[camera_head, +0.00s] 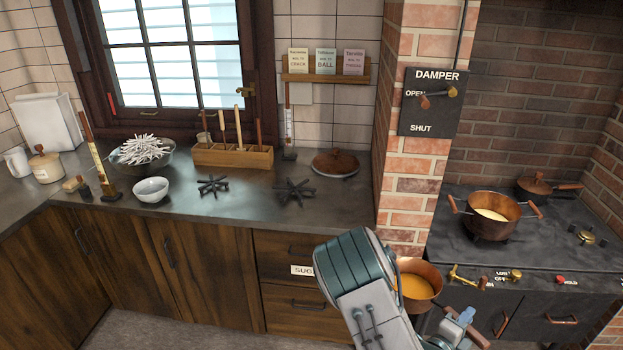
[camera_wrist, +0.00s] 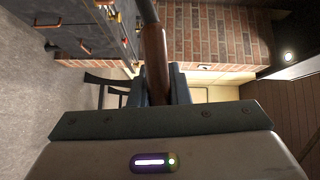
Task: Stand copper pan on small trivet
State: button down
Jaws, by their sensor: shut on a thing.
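The copper pan (camera_head: 416,284) holds an orange liquid and hangs in front of the counter and stove, below the brick pillar. My gripper (camera_head: 457,326) is shut on its handle; in the wrist view the brown wooden handle (camera_wrist: 155,55) stands between the two fingers (camera_wrist: 164,88). My arm hides part of the pan's left side. The pan looks roughly level. Two black trivets stand on the counter: the smaller-looking one (camera_head: 212,185) is to the left, the larger one (camera_head: 293,192) to the right. Both are bare.
A two-handled copper pot (camera_head: 489,225) and a lidded pan (camera_head: 546,188) stand on the stove (camera_head: 562,248). A white bowl (camera_head: 151,190) and wooden rack (camera_head: 232,157) flank the left trivet. The brick pillar (camera_head: 418,160) rises beside the counter.

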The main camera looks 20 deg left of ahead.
aim_at(227, 187)
jog(key=u, duration=1.2)
